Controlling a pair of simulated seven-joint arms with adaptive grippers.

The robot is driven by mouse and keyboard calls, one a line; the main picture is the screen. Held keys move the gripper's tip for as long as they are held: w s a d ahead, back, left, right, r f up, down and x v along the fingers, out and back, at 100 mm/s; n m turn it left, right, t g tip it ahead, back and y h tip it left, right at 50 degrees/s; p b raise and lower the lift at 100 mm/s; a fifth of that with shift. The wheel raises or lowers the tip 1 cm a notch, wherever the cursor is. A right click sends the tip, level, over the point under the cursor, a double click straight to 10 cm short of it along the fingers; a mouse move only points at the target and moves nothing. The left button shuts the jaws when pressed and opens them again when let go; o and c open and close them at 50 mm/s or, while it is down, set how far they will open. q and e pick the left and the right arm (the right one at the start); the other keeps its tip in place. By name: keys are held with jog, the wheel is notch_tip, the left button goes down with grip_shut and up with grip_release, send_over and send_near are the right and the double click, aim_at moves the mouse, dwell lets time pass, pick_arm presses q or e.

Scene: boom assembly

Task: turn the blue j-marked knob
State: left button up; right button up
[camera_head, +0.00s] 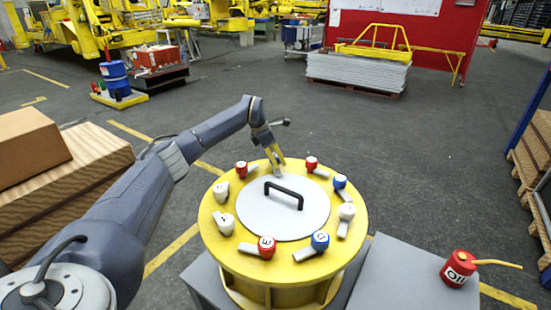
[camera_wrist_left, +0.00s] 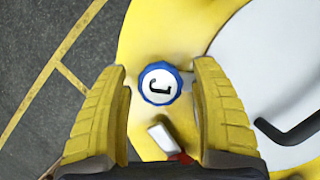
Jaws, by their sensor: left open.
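The blue j-marked knob (camera_wrist_left: 159,84) shows in the left wrist view, with a scalloped blue rim, a white top and a black J. It sits on the yellow rim of a round drum (camera_head: 214,245). My left gripper (camera_head: 275,158) is at the drum's far side in the head view, where it hides the knob. In the left wrist view its yellow fingers (camera_wrist_left: 161,70) are open, one on each side of the knob, with visible gaps. A pale lever (camera_wrist_left: 160,137) shows below the knob. My right gripper is not in view.
Red knobs (camera_head: 311,163) flank the gripper. Other white, blue and red knobs with levers ring the drum lid (camera_head: 300,222), which has a black handle (camera_head: 284,191). A red oil can (camera_head: 458,268) stands on a grey table at right. Cardboard boxes (camera_head: 28,147) are at left.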

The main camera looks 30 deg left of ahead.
pick_arm(q)
jog(key=shift+c, duration=0.3)
jog(key=c, duration=1.2)
jog(key=shift+n, duration=0.3)
jog(key=n, duration=0.2)
jog(key=n+y, duration=0.1)
jog(key=n, duration=0.1)
jog(key=shift+r+t+y, duration=0.1)
jog(key=shift+t+y, duration=0.2)
jog(key=shift+t, duration=0.1)
jog(key=n+y, duration=0.1)
jog(key=n, duration=0.3)
jog(key=shift+d+y, duration=0.1)
jog(key=shift+y, duration=0.3)
jog(key=n, duration=0.2)
jog(key=n+y, duration=0.1)
jog(key=n, duration=0.2)
jog(key=shift+y, duration=0.3)
jog(key=n+g+y, duration=0.1)
jog(key=n, duration=0.3)
jog(key=shift+n+g, duration=0.3)
jog(key=o, duration=1.3)
jog(key=shift+c, duration=0.2)
